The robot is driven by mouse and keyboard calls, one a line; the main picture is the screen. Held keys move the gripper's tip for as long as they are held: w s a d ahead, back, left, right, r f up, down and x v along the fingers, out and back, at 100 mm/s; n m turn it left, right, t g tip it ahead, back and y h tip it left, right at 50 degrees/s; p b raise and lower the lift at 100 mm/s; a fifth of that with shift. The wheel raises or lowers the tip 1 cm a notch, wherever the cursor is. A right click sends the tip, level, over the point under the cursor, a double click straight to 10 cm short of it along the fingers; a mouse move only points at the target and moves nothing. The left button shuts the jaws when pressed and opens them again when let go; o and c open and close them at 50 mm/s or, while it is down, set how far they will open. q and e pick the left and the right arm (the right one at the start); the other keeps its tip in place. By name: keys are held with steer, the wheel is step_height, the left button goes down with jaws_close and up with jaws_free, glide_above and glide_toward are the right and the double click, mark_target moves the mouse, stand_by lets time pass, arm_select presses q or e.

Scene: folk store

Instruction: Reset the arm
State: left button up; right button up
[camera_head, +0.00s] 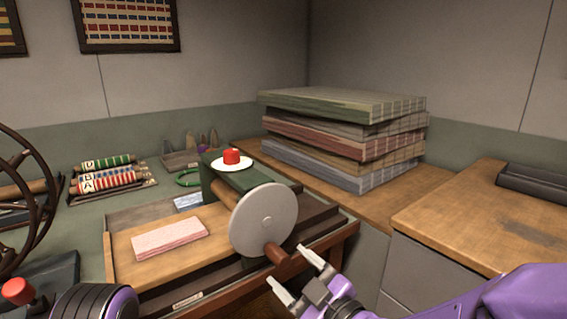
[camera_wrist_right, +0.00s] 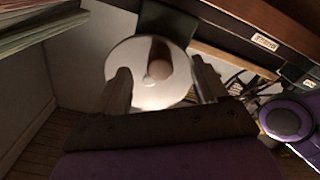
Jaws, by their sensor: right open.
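My right gripper (camera_head: 298,272) is open at the lower middle of the head view, with its purple arm coming in from the lower right. Its two fingers also show in the right wrist view (camera_wrist_right: 163,85). A round white wheel (camera_head: 262,210) with a brown handle (camera_head: 277,254) stands just beyond the fingertips. In the wrist view the wheel (camera_wrist_right: 125,75) and the handle's end (camera_wrist_right: 161,66) show between the fingers, and no grip on them is visible. My left gripper is not in view; only a purple and black part of my body shows at the lower left.
The wheel is on a dark green machine on a wooden bench (camera_head: 122,260). A folded pink striped cloth (camera_head: 168,237) lies there. A red button (camera_head: 232,156) tops the machine. A stack of folded cloth (camera_head: 345,130) stands behind. A wooden counter (camera_head: 470,215) is at right.

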steer(key=shift+x, duration=0.85)
steer(key=s+d+f+m+g+h+p, duration=0.25)
steer(key=d+f+m+h+p, duration=0.2)
steer(key=d+f+m, duration=0.5)
steer(key=s+d+f+m+g+h+p, duration=0.25)
steer(key=s+d+f+m+h, duration=0.35)
steer(key=f, duration=0.6)
arm_select(q)
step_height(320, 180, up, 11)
steer(key=p, duration=0.3)
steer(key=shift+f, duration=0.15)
arm_select(e)
steer(key=s+d+f+m+g+h, duration=0.1)
steer(key=s+d+f+m+g, duration=0.1)
steer(key=s+d, duration=0.4)
steer(key=s+d+f+m+g+h, duration=0.2)
steer(key=s+d+f+g, duration=0.2)
steer(key=s, duration=1)
steer(key=d+f, duration=0.3)
steer(key=shift+d+f, duration=0.25)
arm_select(q)
steer(key=shift+p, duration=0.4)
arm_select(e)
steer(key=shift+w+r+m+h, duration=0.1)
steer(key=shift+m+h, duration=0.15)
